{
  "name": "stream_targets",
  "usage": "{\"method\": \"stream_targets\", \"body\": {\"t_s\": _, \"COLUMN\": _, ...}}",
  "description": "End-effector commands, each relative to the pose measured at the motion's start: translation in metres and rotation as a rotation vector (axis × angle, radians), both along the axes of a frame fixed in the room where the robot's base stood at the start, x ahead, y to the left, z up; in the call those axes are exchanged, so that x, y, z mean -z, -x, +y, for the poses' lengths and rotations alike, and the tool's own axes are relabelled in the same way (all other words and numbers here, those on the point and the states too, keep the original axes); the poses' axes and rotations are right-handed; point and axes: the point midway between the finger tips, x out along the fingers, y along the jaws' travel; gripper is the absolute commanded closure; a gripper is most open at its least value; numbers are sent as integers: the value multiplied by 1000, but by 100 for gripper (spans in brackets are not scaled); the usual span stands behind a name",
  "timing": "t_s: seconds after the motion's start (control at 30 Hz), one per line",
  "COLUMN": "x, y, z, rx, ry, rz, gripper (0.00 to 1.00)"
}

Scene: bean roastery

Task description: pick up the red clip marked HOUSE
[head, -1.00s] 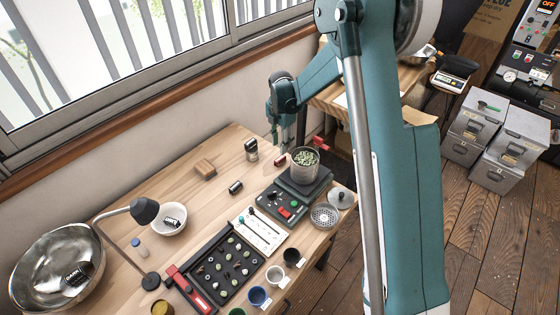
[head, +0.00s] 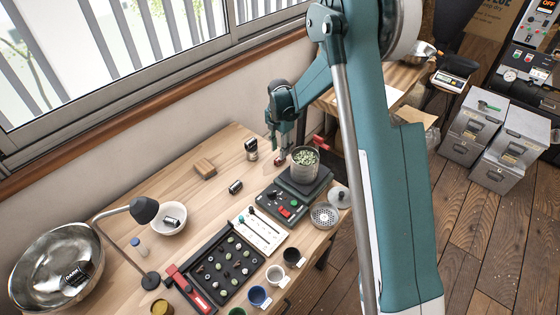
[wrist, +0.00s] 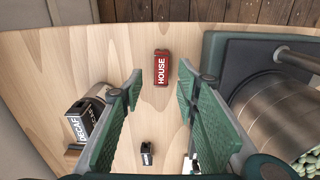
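The red clip marked HOUSE (wrist: 161,67) lies on the wooden table in the wrist view, ahead of my gripper and near the far edge of the table. My gripper (wrist: 160,84) is open, with its two green finger pads apart and nothing between them. The clip shows in line with the gap between the fingers.
A metal can with a black DECAF clip (wrist: 78,122) stands left of my gripper. A metal container of green beans (head: 305,164) stands on a dark scale at right. A small black clip (wrist: 147,152) shows between the fingers' bases. A wooden block (head: 204,167) lies further left.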

Motion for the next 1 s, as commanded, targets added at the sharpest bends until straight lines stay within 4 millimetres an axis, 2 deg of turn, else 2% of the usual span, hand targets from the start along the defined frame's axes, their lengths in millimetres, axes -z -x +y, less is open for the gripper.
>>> {"method": "stream_targets", "body": {"t_s": 0.37, "x": 3, "y": 0, "z": 0, "rx": 0, "ry": 0, "rz": 0, "gripper": 68}}
{"method": "stream_targets", "body": {"t_s": 0.8, "x": 46, "y": 2, "z": -2, "rx": 0, "ry": 0, "rz": 0, "gripper": 68}}
{"method": "stream_targets", "body": {"t_s": 1.0, "x": 53, "y": 2, "z": -1, "rx": 0, "ry": 0, "rz": 0, "gripper": 68}}
